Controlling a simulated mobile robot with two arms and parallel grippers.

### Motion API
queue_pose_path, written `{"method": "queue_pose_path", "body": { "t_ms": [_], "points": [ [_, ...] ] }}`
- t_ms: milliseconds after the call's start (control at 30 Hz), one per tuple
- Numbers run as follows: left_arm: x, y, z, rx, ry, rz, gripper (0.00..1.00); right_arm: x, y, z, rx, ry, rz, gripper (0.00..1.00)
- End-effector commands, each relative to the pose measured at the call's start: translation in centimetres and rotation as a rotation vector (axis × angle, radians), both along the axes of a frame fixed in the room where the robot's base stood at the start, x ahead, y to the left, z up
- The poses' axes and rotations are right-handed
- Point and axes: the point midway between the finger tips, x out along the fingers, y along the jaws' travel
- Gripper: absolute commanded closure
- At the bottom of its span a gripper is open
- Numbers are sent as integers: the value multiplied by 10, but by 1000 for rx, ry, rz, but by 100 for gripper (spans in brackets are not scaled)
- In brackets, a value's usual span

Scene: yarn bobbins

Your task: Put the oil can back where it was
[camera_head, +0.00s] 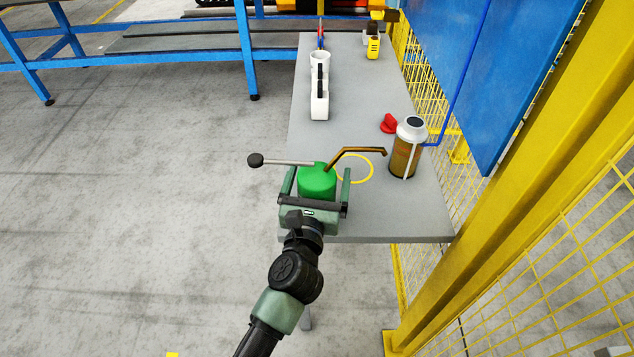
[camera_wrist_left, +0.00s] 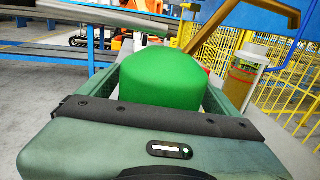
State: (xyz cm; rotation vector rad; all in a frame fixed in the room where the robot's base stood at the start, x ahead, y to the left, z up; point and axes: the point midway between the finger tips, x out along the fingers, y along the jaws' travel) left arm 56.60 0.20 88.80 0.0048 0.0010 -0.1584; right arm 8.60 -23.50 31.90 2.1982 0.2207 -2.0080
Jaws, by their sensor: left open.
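The green oil can (camera_head: 317,181) with a brown spout and a dark-knobbed lever stands at the left front of the grey table (camera_head: 420,213). My left gripper (camera_head: 316,183) is open, with one finger on each side of the can's body. In the left wrist view the can (camera_wrist_left: 163,78) fills the space between the fingers; whether they touch it I cannot tell. A yellow ring marking (camera_head: 371,172) lies on the table just right of the can, under its spout. The can's base is hidden by my gripper. My right gripper is not in view.
A brown bottle with a white cap (camera_head: 406,150) stands right of the ring, close to the spout tip. A red object (camera_head: 389,123) lies behind it. A white holder (camera_head: 320,95) and a yellow tool (camera_head: 373,45) are farther back. A yellow fence borders the right.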

Motion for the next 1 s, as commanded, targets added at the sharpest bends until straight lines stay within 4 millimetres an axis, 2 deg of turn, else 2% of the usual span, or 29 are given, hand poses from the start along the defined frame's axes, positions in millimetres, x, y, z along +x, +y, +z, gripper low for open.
{"method": "queue_pose_path", "body": {
  "t_ms": [167,400,600,767,1000],
  "points": [
    [-20,3,0,0,1,0,8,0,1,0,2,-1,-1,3],
    [-72,12,-1,-1,3,0,8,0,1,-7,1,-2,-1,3],
    [-105,17,-1,-1,2,0,8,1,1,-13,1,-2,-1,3],
    [-117,19,1,0,0,0,8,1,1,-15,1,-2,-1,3],
    [-119,19,3,0,-1,0,8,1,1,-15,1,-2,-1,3]
  ]
}}
